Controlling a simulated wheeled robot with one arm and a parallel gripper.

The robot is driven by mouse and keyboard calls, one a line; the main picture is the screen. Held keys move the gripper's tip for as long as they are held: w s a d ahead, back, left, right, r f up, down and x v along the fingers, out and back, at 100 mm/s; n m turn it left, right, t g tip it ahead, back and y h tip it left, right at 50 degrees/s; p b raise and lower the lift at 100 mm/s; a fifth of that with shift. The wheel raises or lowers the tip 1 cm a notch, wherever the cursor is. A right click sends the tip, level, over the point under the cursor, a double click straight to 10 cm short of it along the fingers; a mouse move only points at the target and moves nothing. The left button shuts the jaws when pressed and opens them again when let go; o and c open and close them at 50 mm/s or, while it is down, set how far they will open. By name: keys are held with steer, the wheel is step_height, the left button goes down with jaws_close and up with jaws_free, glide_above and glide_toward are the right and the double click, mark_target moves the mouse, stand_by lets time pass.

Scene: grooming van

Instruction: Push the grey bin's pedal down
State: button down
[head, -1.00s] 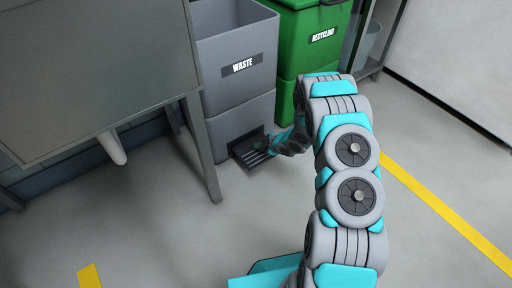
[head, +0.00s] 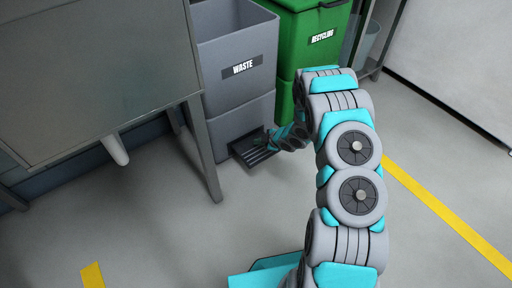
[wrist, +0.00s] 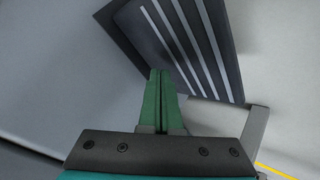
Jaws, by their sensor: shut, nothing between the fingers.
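The grey bin (head: 235,62), labelled WASTE, stands beside the metal table. Its dark pedal (head: 250,150) with pale ridges sticks out at the bottom front; it also shows in the wrist view (wrist: 200,45). My gripper (head: 268,142) is at the pedal's right part, partly hidden by my arm in the head view. In the wrist view my gripper (wrist: 161,75) has its two green fingers shut together and empty. Their tips overlap the pedal's ridged face; I cannot tell whether they touch it.
A green RECYCLING bin (head: 305,50) stands right of the grey bin. The metal table (head: 100,80) and its leg (head: 203,150) are close on the left. The floor (head: 430,150) to the right is open, with a yellow line (head: 445,210).

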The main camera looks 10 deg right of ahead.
mark_target(259, 148)
steer(key=shift+r+p, duration=1.25)
steer(key=shift+r, duration=1.05)
